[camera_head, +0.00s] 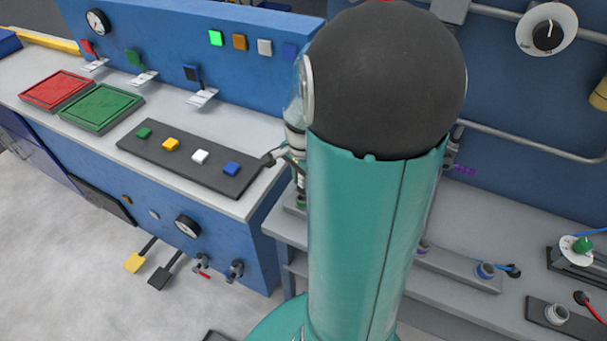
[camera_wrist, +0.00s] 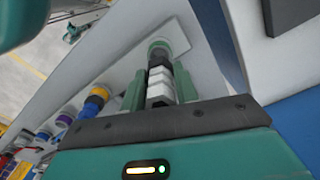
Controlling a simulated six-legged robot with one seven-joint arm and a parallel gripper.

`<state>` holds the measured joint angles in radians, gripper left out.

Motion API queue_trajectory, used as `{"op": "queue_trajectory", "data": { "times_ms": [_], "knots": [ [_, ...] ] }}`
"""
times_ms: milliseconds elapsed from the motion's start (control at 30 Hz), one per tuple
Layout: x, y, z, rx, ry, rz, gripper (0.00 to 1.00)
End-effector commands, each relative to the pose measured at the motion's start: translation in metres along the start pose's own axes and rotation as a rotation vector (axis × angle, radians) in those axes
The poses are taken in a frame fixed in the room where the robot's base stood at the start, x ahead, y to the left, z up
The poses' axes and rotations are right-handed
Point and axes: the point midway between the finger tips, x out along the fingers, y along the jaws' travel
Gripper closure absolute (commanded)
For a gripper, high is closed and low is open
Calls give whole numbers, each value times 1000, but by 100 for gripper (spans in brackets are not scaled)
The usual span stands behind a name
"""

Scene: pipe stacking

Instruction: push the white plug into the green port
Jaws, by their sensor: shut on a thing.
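In the wrist view, my gripper (camera_wrist: 160,88) is shut on the white plug (camera_wrist: 160,80), which shows white with dark bands between the two green fingers. The green port (camera_wrist: 158,45) is a round, green-rimmed socket on a light grey strip, just beyond the plug's far end and roughly in line with it. I cannot tell whether the plug's tip is inside the port or only close to it. In the head view, my arm covers the middle of the picture and hides most of the gripper and the plug.
In the head view, a blue port (camera_head: 487,270) and a grey port (camera_head: 556,314) with cables nearby are on the lower right bench. A button panel (camera_head: 190,157) is at left.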

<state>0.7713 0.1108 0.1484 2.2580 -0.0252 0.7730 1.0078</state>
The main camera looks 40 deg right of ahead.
Motion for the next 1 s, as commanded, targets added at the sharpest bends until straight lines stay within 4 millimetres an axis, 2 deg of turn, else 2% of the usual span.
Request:
{"op": "queue_trajectory", "data": {
  "times_ms": [567,1000],
  "knots": [
    [1,0,0,0,0,0,100],
    [10,0,0,0,0,0,100]
  ]
}}
